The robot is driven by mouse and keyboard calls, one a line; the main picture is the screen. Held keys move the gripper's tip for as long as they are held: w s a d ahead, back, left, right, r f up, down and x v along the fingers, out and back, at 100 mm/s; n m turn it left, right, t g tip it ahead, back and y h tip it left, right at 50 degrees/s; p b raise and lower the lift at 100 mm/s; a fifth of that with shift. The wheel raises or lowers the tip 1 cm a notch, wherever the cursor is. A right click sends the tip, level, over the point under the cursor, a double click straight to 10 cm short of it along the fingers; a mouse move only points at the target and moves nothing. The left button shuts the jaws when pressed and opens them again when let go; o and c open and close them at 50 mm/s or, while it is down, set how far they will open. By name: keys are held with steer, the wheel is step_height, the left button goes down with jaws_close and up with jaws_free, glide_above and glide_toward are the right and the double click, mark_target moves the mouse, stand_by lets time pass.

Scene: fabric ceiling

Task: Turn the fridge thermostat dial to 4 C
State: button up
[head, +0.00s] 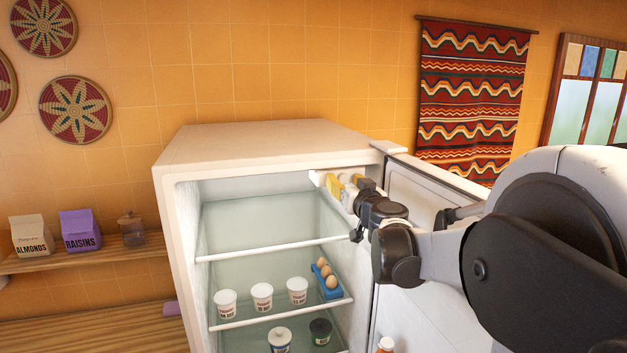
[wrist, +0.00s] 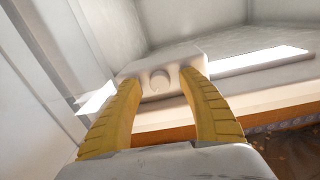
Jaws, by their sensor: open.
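The white fridge (head: 260,143) stands open, with its door (head: 412,182) swung out to the right. A pale thermostat box (wrist: 192,53) is fixed inside the fridge, near the top right in the head view. Its round, pale dial (wrist: 160,79) faces my wrist camera. My gripper (wrist: 160,80) is open, with its two yellow fingers on either side of the dial in the wrist view. The right finger looks nearer the dial than the left; I cannot tell whether either touches. Scale marks and the set temperature are not readable. In the head view my gripper (head: 342,185) hides most of the thermostat.
Glass shelves hold several white cups (head: 262,296) and a blue egg tray (head: 327,287), below my gripper. Lower down are a white pot (head: 279,339) and a dark green jar (head: 320,331). The upper shelf is empty. A bottle (head: 386,345) stands near the door.

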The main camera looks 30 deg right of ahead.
steer(key=shift+c, duration=0.5)
jaws_close()
steer(key=shift+m+b, duration=0.8)
steer(key=shift+m, duration=1.9)
